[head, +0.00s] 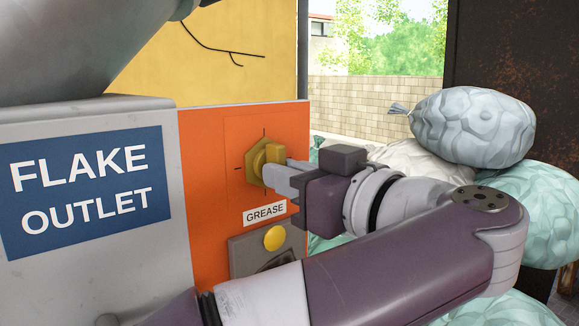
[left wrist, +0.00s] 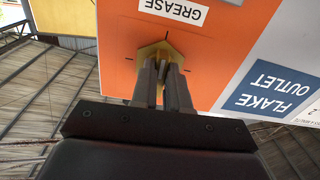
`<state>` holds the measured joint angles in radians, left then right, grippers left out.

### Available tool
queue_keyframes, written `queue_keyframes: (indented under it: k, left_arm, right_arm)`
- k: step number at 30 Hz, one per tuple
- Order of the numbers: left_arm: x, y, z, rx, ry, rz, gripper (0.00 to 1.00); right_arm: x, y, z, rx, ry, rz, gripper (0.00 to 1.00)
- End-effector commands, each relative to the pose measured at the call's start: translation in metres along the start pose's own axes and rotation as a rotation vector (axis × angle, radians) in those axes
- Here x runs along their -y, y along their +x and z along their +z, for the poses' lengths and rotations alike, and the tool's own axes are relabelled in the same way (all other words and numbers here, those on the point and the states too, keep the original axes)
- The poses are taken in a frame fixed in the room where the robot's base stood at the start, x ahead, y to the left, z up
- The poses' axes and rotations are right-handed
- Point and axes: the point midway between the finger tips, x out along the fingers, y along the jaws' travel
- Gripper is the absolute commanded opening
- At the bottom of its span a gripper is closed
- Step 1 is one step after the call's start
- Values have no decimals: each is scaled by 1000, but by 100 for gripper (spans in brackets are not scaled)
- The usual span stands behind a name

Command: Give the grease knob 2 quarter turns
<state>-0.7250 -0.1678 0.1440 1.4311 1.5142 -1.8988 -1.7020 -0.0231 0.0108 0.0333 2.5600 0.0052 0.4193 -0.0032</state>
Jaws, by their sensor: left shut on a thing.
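The grease knob (head: 262,162) is a yellow knob on an orange panel (head: 208,190), with dark tick marks around it. A white label reading GREASE (head: 264,213) sits below it. My left gripper (head: 282,170) reaches it from the right in the head view, its fingers closed on the knob's grip. In the left wrist view the knob (left wrist: 155,50) shows upside down beyond the fingers (left wrist: 166,70), which cover much of it. My right gripper is in neither view.
A grey box with a blue FLAKE OUTLET sign (head: 85,185) stands left of the panel. Below the knob is a grey plate with a yellow button (head: 275,238). Several stuffed sacks (head: 472,125) are piled at the right, before a brick wall (head: 385,105).

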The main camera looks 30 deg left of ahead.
Motion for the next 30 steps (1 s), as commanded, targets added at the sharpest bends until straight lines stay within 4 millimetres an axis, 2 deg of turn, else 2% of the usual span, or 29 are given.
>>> queue_keyframes:
  k: [18,19,21,30]
  left_arm:
    - [0,0,3,4,49,0,0]
    - [0,0,3,4,49,0,18]
    - [0,0,3,4,48,0,40]
    - [0,0,1,1,44,0,40]
  right_arm:
    - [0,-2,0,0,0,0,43]
    - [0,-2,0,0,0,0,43]
    - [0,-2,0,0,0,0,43]
    - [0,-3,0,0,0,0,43]
